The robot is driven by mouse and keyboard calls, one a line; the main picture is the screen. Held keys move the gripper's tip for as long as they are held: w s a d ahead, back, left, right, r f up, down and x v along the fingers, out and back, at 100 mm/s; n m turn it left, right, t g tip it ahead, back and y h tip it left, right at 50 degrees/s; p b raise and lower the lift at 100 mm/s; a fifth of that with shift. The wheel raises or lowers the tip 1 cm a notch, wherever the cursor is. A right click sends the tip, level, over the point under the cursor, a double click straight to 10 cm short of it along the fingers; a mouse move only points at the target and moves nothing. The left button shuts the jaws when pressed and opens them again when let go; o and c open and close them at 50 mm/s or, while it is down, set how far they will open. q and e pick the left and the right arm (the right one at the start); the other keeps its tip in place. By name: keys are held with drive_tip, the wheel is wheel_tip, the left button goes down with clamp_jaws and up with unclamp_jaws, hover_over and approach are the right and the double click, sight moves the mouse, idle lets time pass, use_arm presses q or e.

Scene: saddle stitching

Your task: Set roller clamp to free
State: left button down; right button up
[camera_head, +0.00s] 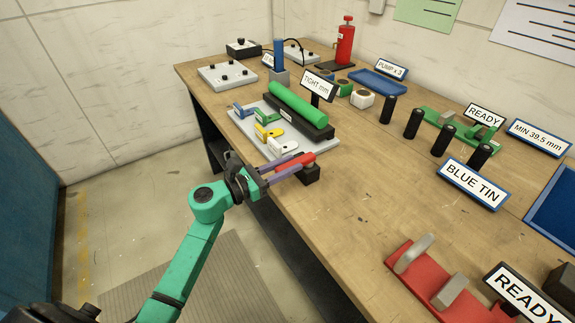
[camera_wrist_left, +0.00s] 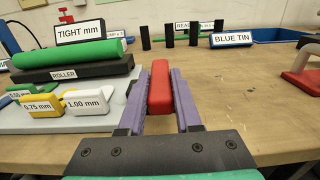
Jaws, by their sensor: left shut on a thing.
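A red lever (camera_head: 305,160) sits at a small black block (camera_head: 311,175) near the table's left edge, and it also shows in the left wrist view (camera_wrist_left: 160,87). My left gripper (camera_head: 292,164) is shut on the lever, with a purple finger along each side. A green roller (camera_head: 298,103) lies on a black base marked ROLLER (camera_wrist_left: 68,72), behind the lever in the head view. A sign (camera_head: 318,87) above it reads TIGHT mm. My right gripper is not in view.
Blue, yellow and white gauges (camera_head: 265,130) lie on a grey plate (camera_head: 326,145) beside the roller. Several black cylinders (camera_head: 413,123) stand farther right. A red fixture (camera_head: 428,283) is at the near right. The table between is clear.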

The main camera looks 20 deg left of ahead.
use_arm(q)
drive_tip(key=shift+f, duration=0.1)
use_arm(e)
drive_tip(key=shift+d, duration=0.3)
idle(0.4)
